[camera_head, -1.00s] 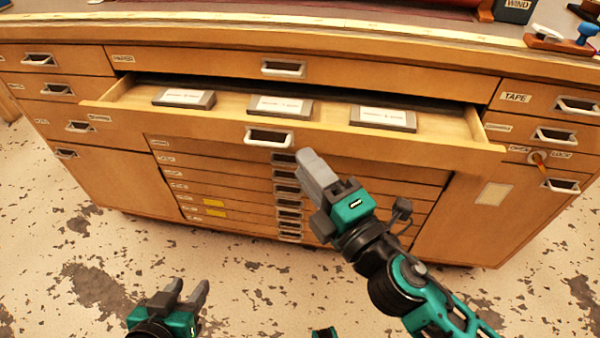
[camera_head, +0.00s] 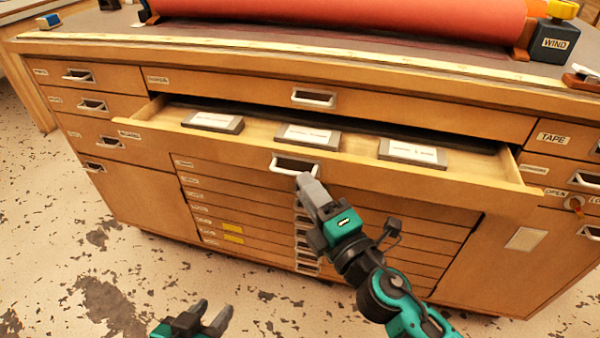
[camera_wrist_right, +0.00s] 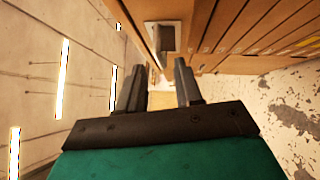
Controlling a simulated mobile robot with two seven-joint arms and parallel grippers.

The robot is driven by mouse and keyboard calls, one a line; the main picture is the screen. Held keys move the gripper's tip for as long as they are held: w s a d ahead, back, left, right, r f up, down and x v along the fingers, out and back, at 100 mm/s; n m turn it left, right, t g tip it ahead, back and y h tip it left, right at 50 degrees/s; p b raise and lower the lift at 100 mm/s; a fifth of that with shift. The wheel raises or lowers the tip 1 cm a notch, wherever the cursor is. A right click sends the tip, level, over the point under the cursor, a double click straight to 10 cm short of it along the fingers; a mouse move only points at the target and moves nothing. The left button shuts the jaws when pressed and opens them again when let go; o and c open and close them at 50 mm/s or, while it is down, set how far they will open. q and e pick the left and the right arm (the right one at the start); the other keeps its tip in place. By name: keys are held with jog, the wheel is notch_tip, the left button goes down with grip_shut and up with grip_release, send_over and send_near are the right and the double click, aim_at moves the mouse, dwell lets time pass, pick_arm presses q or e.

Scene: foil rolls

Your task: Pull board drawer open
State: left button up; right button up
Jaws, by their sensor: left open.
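A wide wooden drawer (camera_head: 400,178) stands partly pulled out of the cabinet, with three grey blocks with white labels inside. Its metal handle (camera_head: 295,165) is on the middle of the front; a handle also shows beyond the fingers in the right wrist view (camera_wrist_right: 165,38). My right gripper (camera_head: 308,182) is just below and right of the handle. Its fingers are apart with nothing between them in the wrist view (camera_wrist_right: 158,78). Whether a fingertip touches the handle, I cannot tell. My left gripper (camera_head: 211,312) is open and empty, low over the floor.
Above is a closed drawer (camera_head: 420,112); several shallow closed drawers (camera_head: 240,212) lie below. Side drawers and a TAPE drawer (camera_head: 553,138) flank them. A red roll (camera_head: 340,18) lies on the cabinet top. The floor (camera_head: 90,270) in front is clear.

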jog(key=shift+x, duration=1.85)
jog(key=shift+c, duration=0.2)
grip_shut()
